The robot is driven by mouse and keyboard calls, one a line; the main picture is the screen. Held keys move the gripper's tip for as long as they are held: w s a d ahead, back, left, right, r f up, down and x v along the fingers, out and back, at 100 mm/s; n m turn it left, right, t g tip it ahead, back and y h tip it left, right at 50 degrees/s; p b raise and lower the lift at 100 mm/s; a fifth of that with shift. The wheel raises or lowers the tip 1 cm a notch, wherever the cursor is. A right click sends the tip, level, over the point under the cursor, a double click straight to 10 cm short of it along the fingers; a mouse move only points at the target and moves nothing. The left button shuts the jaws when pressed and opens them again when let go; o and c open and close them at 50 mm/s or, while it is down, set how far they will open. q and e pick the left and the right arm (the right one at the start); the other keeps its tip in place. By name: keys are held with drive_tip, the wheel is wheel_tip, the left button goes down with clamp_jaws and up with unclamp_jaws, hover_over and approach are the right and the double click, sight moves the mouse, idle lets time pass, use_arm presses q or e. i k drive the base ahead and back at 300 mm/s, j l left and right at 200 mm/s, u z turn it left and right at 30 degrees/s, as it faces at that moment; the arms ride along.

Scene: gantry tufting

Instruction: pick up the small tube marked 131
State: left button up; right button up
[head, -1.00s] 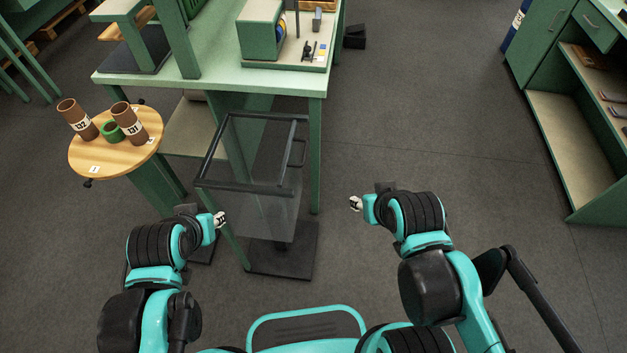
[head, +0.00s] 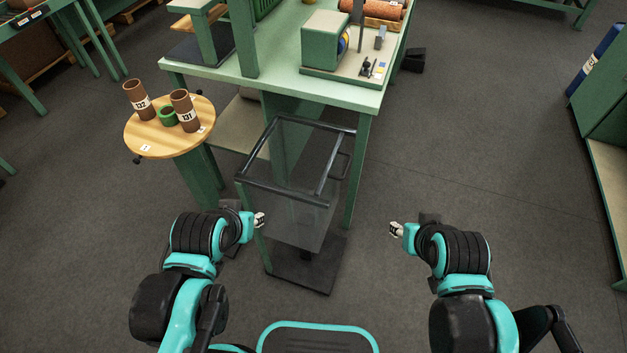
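The small brown tube marked 131 (head: 185,111) stands slightly tilted on the round wooden table (head: 146,149) at the left. A similar brown tube marked 132 (head: 139,100) stands to its left. A short green ring (head: 168,117) sits between them. My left gripper (head: 260,219) is below and right of the round table, well apart from the tubes. My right gripper (head: 393,229) is over open floor at the centre right. Both grippers are small in view, and the finger opening is too small to tell. Nothing shows held in either.
A clear bin with a dark frame (head: 297,190) stands in front of the green workbench (head: 290,84). The bench carries a green machine (head: 325,42) and a brown roll (head: 385,10). A green cabinet (head: 604,110) stands at the right. The floor between bin and cabinet is clear.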

sight(180, 99)
drive_tip(key=j+z, duration=0.35)
drive_tip(key=j, duration=0.45)
drive_tip(key=k+j+z, duration=0.1)
drive_tip(key=j+z, duration=0.25)
drive_tip(key=j, duration=0.4)
